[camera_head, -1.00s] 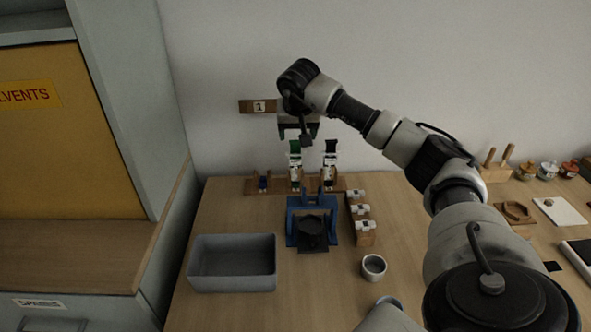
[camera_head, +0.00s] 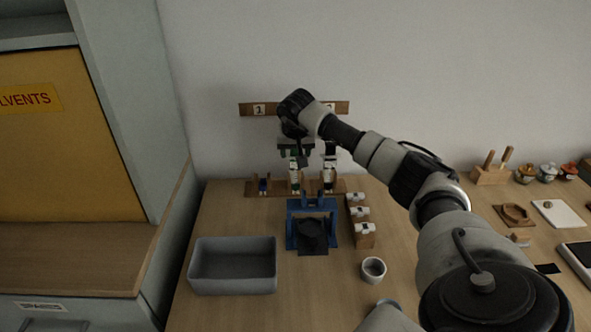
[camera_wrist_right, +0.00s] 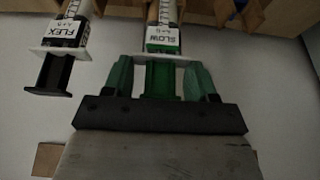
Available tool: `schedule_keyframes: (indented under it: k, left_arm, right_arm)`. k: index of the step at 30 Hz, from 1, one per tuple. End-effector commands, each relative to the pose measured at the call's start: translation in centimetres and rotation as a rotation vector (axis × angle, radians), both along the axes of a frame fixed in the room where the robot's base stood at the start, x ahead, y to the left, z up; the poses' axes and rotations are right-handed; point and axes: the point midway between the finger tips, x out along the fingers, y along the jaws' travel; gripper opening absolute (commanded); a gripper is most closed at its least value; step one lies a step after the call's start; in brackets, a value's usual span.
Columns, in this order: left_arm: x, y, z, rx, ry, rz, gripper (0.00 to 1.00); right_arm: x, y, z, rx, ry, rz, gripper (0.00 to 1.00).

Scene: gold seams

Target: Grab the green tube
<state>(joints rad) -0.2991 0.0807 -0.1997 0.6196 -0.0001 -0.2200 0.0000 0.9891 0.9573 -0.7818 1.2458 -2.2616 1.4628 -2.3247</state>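The green tube (camera_head: 295,181) stands upright in the wooden rack at the back of the table, with a green top end. In the right wrist view it has a green band marked SLOW (camera_wrist_right: 162,40) and a green plunger (camera_wrist_right: 160,78). My right gripper (camera_head: 295,158) points down over it from above. In the wrist view the green fingers of my right gripper (camera_wrist_right: 160,80) stand on either side of the plunger, with gaps showing. It is open. A black tube (camera_head: 328,180) marked FLEX (camera_wrist_right: 65,32) stands beside it. My left gripper is not in view.
The wooden rack (camera_head: 277,193) also holds a small blue item (camera_head: 263,185). In front are a blue stand (camera_head: 291,231), a grey bin (camera_head: 233,285), a white cup (camera_head: 373,268) and a wooden block with white-capped items (camera_head: 364,241). The wall is close behind.

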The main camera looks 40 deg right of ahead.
Motion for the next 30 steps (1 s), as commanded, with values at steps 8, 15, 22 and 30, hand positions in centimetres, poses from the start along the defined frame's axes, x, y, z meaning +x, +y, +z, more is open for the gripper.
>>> schedule_keyframes:
  k: [8,15,22,30]
  left_arm:
    - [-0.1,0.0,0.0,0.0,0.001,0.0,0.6]
    - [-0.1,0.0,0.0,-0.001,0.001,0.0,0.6]
    - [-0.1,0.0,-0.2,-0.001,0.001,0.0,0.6]
    - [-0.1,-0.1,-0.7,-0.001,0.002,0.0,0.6]
  right_arm:
    - [0.0,0.0,0.0,0.0,0.0,0.0,0.21]
    - [0.0,0.0,0.2,0.0,-0.001,-0.001,0.21]
    - [0.0,-0.1,2.3,0.0,-0.004,-0.001,0.21]
    - [-2.6,-1.6,5.8,-0.004,-0.002,-0.003,0.21]
